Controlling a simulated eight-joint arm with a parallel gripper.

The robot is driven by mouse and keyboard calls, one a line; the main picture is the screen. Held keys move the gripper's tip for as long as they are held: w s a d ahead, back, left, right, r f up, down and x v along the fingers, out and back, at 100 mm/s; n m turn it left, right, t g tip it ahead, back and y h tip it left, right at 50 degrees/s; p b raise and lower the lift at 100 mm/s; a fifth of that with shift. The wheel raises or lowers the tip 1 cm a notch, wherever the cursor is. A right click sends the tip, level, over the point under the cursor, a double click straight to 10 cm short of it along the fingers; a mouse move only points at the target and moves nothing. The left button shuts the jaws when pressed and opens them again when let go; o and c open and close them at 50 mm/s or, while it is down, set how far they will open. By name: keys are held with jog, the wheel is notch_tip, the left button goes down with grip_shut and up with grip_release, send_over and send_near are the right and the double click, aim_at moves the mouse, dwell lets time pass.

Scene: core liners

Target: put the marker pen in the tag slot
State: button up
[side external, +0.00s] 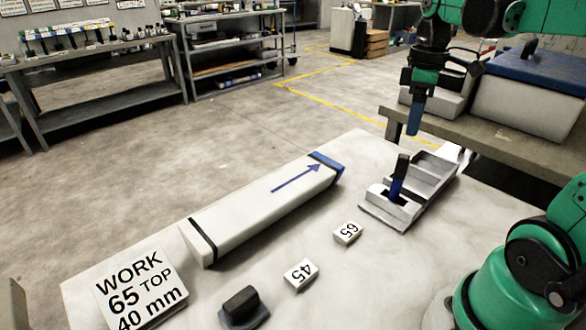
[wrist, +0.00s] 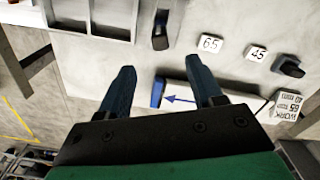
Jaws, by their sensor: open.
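The marker pen (side external: 397,188), blue with a black upper part, stands roughly upright in an opening at the near end of a pale grey tray (side external: 436,180). In the wrist view the pen (wrist: 160,40) is seen from above, beyond my fingertips, beside the tray's compartments (wrist: 75,24). Which opening is the tag slot I cannot tell. My gripper (side external: 414,120) hangs above the tray, clear of the pen. Its two blue fingers (wrist: 160,66) are spread apart with nothing between them.
A white core liner (side external: 265,210) with a blue end and an arrow lies on the pale table. A 65 tag (side external: 348,233), a 45 tag (side external: 300,273), a black block (side external: 240,305) and a WORK sign (side external: 140,290) lie nearby. A blue-lidded box (side external: 530,90) stands behind.

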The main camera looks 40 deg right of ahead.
jog(key=shift+w+a+r, duration=0.1)
jog(key=shift+a, duration=0.2)
jog(key=w+a+f+m+t, duration=0.1)
jog(key=a+f+m+t, duration=0.1)
jog(key=a, duration=0.5)
jog(key=w+a+f+m+t, duration=0.1)
jog(key=a+f+m+t, duration=0.1)
jog(key=a+t, duration=0.3)
jog(key=shift+w+a+f+m, duration=0.3)
jog(key=shift+a+f, duration=0.35)
jog(key=shift+a, duration=0.5)
